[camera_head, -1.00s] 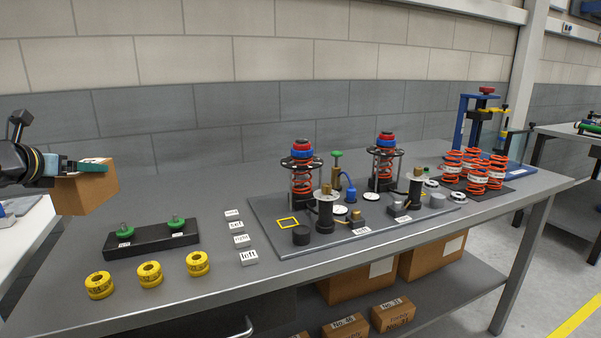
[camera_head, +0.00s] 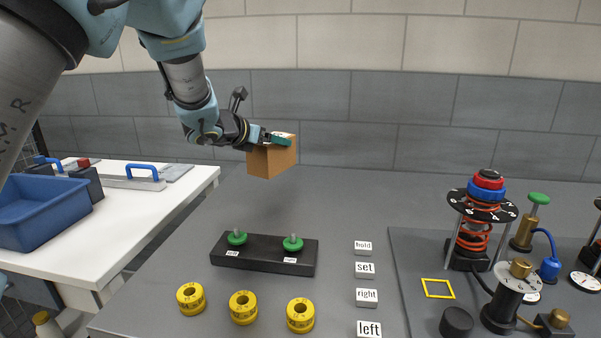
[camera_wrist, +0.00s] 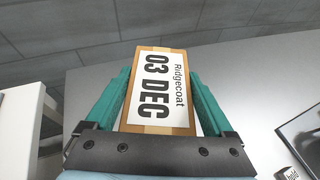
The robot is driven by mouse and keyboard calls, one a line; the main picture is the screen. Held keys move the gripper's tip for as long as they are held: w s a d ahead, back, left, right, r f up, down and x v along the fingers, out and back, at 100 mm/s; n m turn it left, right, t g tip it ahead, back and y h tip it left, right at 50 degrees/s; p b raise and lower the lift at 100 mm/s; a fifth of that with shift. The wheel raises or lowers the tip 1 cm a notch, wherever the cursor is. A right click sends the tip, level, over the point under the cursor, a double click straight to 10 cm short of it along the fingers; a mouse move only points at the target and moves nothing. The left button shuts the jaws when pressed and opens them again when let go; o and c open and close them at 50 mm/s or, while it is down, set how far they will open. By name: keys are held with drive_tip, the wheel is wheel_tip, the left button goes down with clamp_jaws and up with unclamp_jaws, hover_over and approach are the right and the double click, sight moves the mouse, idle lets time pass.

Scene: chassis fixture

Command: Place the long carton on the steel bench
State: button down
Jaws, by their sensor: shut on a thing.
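The long carton (camera_head: 272,160) is a brown cardboard box held in the air above the back left part of the steel bench (camera_head: 330,200). My gripper (camera_head: 281,139) is shut on its top end. In the wrist view the carton (camera_wrist: 160,90) sits between my two teal fingers (camera_wrist: 158,100), with a white label reading "Ridgecoat 03 DEC". The carton's underside appears clear of the bench, though the exact height is hard to tell.
A black block with two green knobs (camera_head: 264,254), several yellow rings (camera_head: 243,307) and small word tags (camera_head: 365,270) lie at the front. A fixture plate (camera_head: 415,260) with spring units stands right. A white table (camera_head: 140,200) with a blue bin (camera_head: 42,212) is left. The bench's back middle is bare.

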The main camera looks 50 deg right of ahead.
sight(257, 169)
wheel_tip(257, 169, down, 8)
drive_tip(key=shift+f+p, duration=0.1)
drive_tip(key=shift+p, duration=0.6)
drive_tip(key=shift+f+b, duration=0.25)
drive_tip(key=shift+b, duration=0.05)
unclamp_jaws()
drive_tip(key=shift+a, duration=0.1)
drive_tip(key=shift+r+p, duration=0.25)
drive_tip(key=shift+p, duration=0.15)
drive_tip(key=b+v, duration=0.3)
drive_tip(key=v, duration=0.9)
drive_tip(key=shift+f, duration=0.2)
